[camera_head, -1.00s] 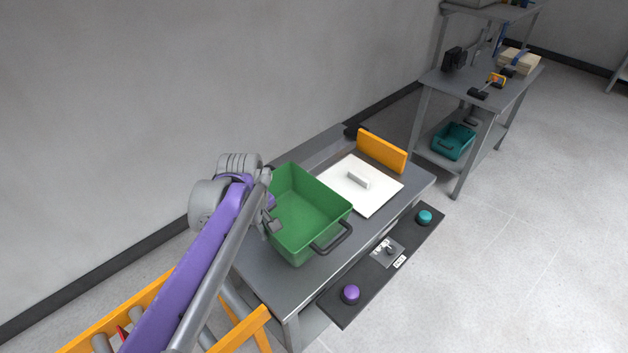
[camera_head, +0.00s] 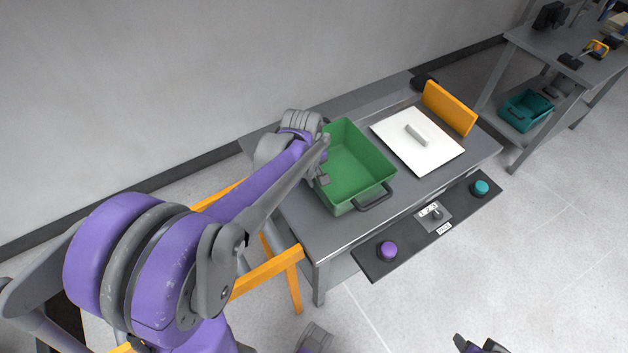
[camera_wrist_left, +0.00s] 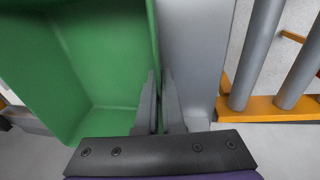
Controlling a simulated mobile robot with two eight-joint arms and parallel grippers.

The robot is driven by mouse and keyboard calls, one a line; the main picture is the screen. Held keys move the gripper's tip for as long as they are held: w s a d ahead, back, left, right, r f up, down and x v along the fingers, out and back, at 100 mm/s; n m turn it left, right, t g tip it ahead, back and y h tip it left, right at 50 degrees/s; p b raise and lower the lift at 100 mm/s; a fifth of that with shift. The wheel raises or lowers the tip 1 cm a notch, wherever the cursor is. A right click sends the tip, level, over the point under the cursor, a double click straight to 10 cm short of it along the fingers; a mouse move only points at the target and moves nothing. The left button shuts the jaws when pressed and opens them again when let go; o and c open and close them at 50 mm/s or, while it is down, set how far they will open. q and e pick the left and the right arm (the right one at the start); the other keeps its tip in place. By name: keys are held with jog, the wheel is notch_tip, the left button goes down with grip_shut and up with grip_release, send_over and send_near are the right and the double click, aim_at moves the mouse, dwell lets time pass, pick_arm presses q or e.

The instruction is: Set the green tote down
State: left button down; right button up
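The green tote (camera_head: 355,160) is an open box with a dark handle at its front right. It is over the left part of the grey table (camera_head: 300,225) and looks level. I cannot tell for certain whether its base touches the table. My left gripper (camera_head: 323,160) is at the tote's left wall. In the left wrist view its fingers (camera_wrist_left: 160,108) lie close together on either side of the wall of the tote (camera_wrist_left: 80,60), one inside and one outside. Grey and purple parts of mine show at the bottom edge; my right gripper's fingers are not clear.
A white plate with a grip (camera_head: 410,145) lies right of the tote, before an orange panel (camera_head: 450,107). A control panel with a purple button (camera_head: 388,250) and a teal button (camera_head: 480,187) runs along the table's front. An orange frame (camera_head: 270,270) stands left of it.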

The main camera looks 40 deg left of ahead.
pick_arm(q)
jog(key=shift+f, duration=0.6)
jog(key=shift+f, duration=0.2)
jog(key=c, duration=1)
grip_release()
jog(key=shift+c, duration=0.2)
jog(key=shift+r, duration=0.1)
